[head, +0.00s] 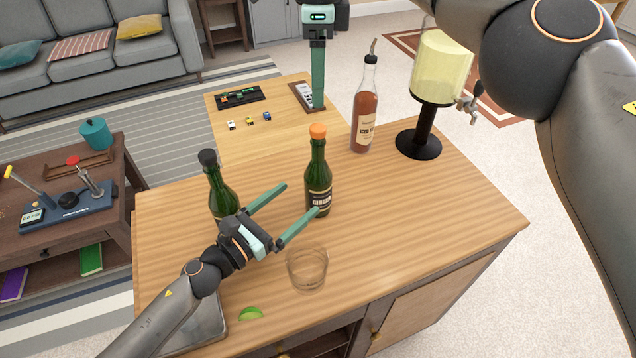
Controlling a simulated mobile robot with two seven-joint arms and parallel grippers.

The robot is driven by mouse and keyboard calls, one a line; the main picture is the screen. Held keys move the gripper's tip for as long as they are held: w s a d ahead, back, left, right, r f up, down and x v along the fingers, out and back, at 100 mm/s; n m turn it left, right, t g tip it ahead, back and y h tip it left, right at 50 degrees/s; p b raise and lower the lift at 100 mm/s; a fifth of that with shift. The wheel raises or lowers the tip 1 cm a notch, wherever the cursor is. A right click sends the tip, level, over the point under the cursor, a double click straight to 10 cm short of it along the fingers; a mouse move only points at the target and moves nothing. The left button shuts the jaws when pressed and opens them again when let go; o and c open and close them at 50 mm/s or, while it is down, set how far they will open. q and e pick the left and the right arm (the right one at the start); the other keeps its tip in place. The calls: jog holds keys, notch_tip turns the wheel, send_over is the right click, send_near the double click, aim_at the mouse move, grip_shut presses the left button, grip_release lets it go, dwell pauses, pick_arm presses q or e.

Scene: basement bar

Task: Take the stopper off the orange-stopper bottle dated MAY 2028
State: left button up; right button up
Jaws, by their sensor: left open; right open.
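The orange-stopper bottle (317,178) is dark green glass and stands upright near the middle of the wooden counter. Its orange stopper (318,131) sits on the neck. A cream and dark label faces me, but its date is too small to read. My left gripper (301,199) is open and empty, low over the counter at the bottle's left and front. Its fingers point toward the bottle's lower body; I cannot tell whether the nearer finger touches it. My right gripper (318,106) is open, pointing down beyond the bottle, with its fingers overlapping in this view.
A black-stopper green bottle (219,187) stands left, partly behind my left gripper. A red-brown spout bottle (365,112) and a yellow dispenser (440,70) stand back right. A glass (307,270) and lime wedge (250,313) are in front. The counter's right side is clear.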

aim_at(308, 192)
pick_arm(q)
jog(key=x, duration=0.7)
jog(key=shift+w+d+f, duration=0.2)
jog(key=shift+w+f, duration=0.05)
jog(key=shift+f, duration=0.05)
grip_shut()
dwell(0.5)
